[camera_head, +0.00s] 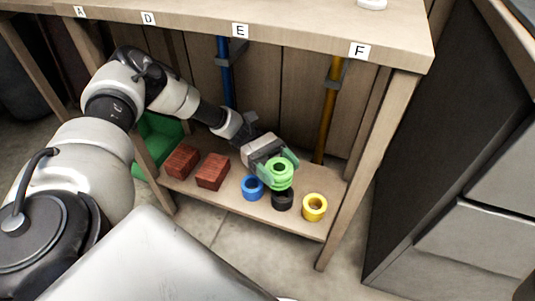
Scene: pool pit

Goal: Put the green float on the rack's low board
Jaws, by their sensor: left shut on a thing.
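My left gripper (272,160) is shut on the green float (281,177), a ring-shaped piece with a hole in its top. It is over the rack's low board (232,207), above or just at a black ring (282,200). I cannot tell whether the green float touches the black ring. The green float hides part of the black ring. My right gripper is not in view.
On the low board stand a blue ring (252,188), a yellow ring (314,207) and two red bricks (182,161). A blue pole (226,75) and an orange pole (328,115) rise behind. The labelled top board (300,35) overhangs. A dark cabinet (440,130) stands right.

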